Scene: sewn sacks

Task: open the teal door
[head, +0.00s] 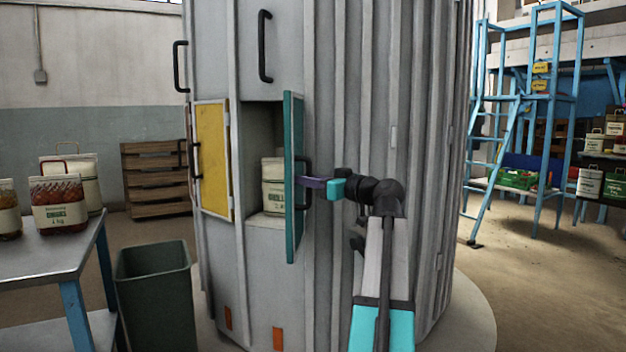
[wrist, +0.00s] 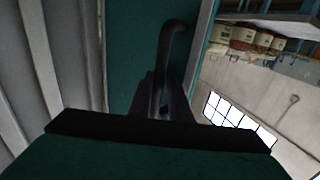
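The teal door (head: 293,180) stands swung out from the grey cabinet, roughly square to its face, with the compartment behind it showing. Its black bar handle (head: 303,208) is on the side facing my arm; the handle also shows in the wrist view (wrist: 175,42) against the teal panel (wrist: 135,45). My gripper (head: 308,183) is at the handle, with its purple fingers (wrist: 162,98) on either side of the bar and seemingly closed on it. The exact finger contact is dark and partly hidden.
A white labelled container (head: 272,185) stands inside the open compartment. A yellow door (head: 212,160) is to its left. A dark green bin (head: 155,295) and a metal table (head: 50,245) with jars stand at left. Open floor lies at right before a blue ladder frame (head: 490,170).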

